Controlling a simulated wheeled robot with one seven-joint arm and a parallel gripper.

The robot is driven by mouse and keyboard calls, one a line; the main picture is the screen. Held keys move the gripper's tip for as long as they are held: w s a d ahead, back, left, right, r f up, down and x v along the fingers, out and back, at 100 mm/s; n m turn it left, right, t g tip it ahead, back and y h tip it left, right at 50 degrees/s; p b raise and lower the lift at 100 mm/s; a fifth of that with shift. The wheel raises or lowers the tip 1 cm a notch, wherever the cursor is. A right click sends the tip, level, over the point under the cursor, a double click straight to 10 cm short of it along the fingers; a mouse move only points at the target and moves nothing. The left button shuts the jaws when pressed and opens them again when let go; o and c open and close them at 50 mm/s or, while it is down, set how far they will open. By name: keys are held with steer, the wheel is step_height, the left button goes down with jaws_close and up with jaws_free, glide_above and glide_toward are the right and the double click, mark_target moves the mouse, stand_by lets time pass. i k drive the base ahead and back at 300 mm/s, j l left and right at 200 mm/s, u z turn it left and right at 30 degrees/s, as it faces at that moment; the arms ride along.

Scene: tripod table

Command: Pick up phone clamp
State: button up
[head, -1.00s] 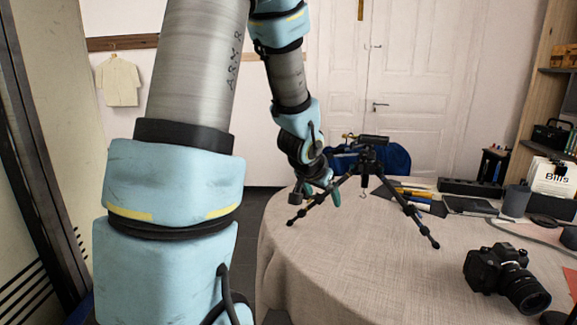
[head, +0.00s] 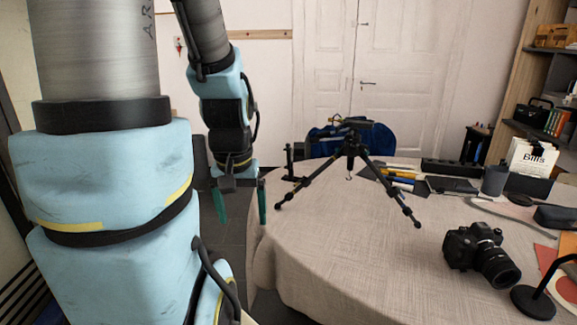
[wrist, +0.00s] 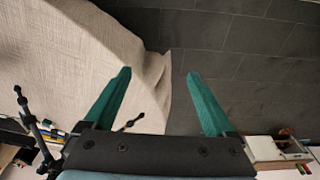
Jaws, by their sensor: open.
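A small black bracket-like piece (head: 290,164), probably the phone clamp, stands near the left table edge, beside the tripod's left leg in the head view. It is small and its details are unclear. The black tripod (head: 352,150) stands upright on the table, legs spread, with a dark head on top. My gripper (head: 242,220) is left of the bracket piece, beside the table edge, pointing down. Its two green fingers are wide apart and empty. In the wrist view my gripper (wrist: 158,75) spans the table edge and dark floor; tripod legs (wrist: 30,115) show at lower left.
The round table (head: 330,250) has a light cloth, with free room at front. A camera (head: 482,252) lies to the right. Pens (head: 400,178), a dark notebook (head: 455,185) and a cup (head: 495,180) are at the back right. Dark floor (wrist: 225,45) lies beyond the edge.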

mark_target(290, 178)
steer(key=i+l, duration=0.1)
steer(key=l, duration=0.35)
steer(key=l+u, duration=0.8)
steer(key=u, duration=1)
